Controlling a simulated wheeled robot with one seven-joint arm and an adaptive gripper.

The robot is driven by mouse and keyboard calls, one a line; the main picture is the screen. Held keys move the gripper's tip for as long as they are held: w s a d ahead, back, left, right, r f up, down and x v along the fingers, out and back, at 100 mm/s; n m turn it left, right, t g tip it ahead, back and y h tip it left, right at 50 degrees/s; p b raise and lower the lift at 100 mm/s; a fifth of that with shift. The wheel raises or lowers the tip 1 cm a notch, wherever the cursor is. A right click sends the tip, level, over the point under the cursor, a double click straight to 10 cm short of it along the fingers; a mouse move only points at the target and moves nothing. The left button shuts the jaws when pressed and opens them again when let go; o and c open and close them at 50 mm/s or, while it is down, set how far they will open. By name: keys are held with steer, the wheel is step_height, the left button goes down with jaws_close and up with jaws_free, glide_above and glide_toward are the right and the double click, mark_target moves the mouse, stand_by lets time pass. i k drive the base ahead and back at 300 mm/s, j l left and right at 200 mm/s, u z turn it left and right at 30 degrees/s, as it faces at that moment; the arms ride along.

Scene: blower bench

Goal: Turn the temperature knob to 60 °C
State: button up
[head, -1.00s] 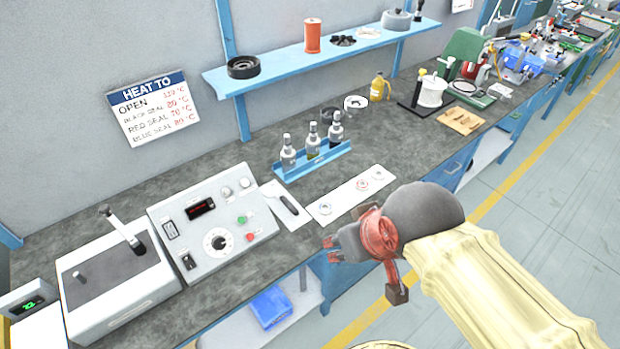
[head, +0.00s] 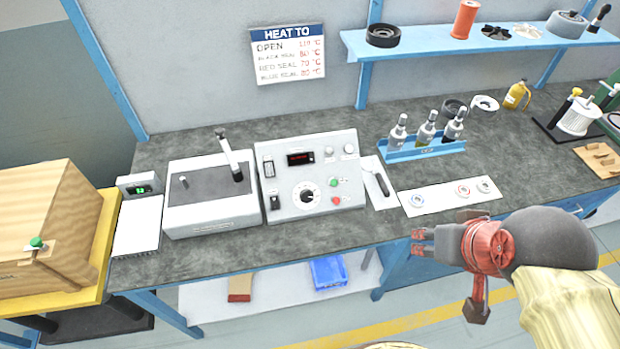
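The temperature knob (head: 306,196) is a black dial with a pointer on a round white scale. It sits on the sloped face of a grey control panel (head: 264,155) on the bench. The pointer's exact setting is too small to read. A red display (head: 300,158) is lit above the knob; its digits are not legible. My gripper (head: 417,242) is right of the panel and in front of the bench edge, pointing left. It touches nothing. Its two fingertips look apart, with nothing between them.
A green button (head: 333,182) and a red button (head: 335,200) sit right of the knob. A lidded grey unit (head: 210,216) stands left of the panel. A white card (head: 430,197) with rings and a blue bottle rack (head: 400,154) are to the right. A sign (head: 287,55) hangs behind.

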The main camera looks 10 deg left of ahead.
mark_target(307, 196)
steer(key=j+z, duration=0.25)
steer(key=j, duration=0.4)
steer(key=j+z, duration=0.3)
steer(key=j, duration=0.35)
